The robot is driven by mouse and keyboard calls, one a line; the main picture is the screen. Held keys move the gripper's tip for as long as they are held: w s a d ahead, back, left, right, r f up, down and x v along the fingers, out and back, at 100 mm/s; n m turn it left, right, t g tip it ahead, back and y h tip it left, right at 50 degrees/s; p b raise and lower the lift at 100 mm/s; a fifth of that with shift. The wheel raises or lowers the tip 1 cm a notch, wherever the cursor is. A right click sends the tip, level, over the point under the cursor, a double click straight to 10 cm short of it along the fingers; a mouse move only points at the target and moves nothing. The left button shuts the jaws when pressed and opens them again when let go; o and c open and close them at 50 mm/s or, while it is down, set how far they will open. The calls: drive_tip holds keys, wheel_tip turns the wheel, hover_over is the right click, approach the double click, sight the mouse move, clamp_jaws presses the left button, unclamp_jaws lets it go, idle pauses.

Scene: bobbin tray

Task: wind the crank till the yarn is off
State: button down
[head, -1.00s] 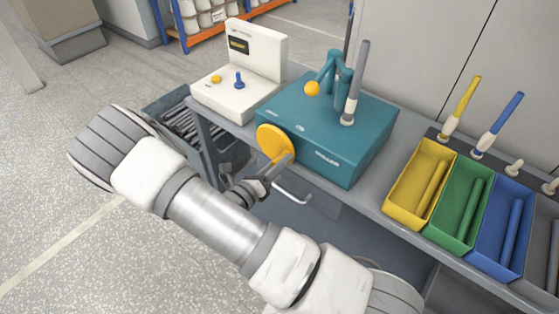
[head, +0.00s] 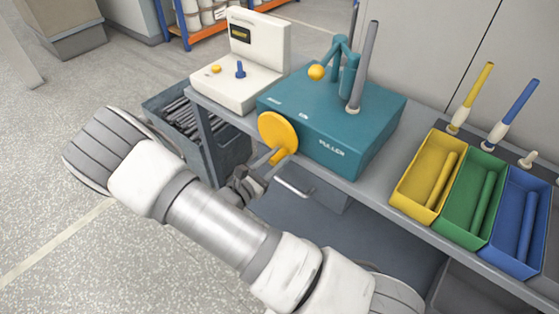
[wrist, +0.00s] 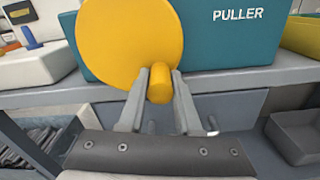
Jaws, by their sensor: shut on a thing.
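The teal puller box (head: 335,120) stands on the grey bench. Its yellow crank disc (head: 278,132) is on the front face. The crank's yellow knob (wrist: 159,86) shows in the wrist view at the lower right of the disc (wrist: 125,35). My gripper (head: 277,158) is shut on this knob, one finger on each side. A grey bobbin (head: 364,65) stands upright on top of the box, next to a teal arm with a yellow ball (head: 316,72). I cannot make out loose yarn on it.
A cream device (head: 240,65) with a blue lever and yellow button stands left of the box. Yellow (head: 405,192), green (head: 455,220) and blue (head: 500,245) trays holding rods lie to the right. A dark bin (head: 200,150) of grey rods stands below left.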

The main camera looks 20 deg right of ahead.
sight(271, 145)
drive_tip(key=m+b, duration=0.1)
drive_tip(key=w+f+m, duration=0.1)
drive_tip(key=m, duration=0.1)
drive_tip(key=a+m+b, duration=0.1)
drive_tip(key=shift+w+a+f+m+b, duration=0.1)
drive_tip(key=shift+w+f+m+b, duration=0.15)
drive_tip(key=shift+m+b, duration=0.1)
drive_tip(key=m+b, duration=0.1)
drive_tip(key=m, duration=0.1)
drive_tip(key=w+a+m+b, duration=0.1)
drive_tip(key=m, duration=0.1)
drive_tip(key=w+m+b, duration=0.1)
drive_tip(key=m+b, duration=0.1)
drive_tip(key=shift+a, duration=0.25)
drive_tip(key=shift+w+a+r+m+b, duration=0.1)
drive_tip(key=shift+w+a+m+b, duration=0.1)
drive_tip(key=shift+m+b, duration=0.25)
drive_tip(key=shift+w+a+r+m+b, duration=0.1)
drive_tip(key=shift+w+m+b, duration=0.1)
drive_tip(key=shift+m, duration=0.3)
drive_tip(key=c, duration=0.6)
unclamp_jaws()
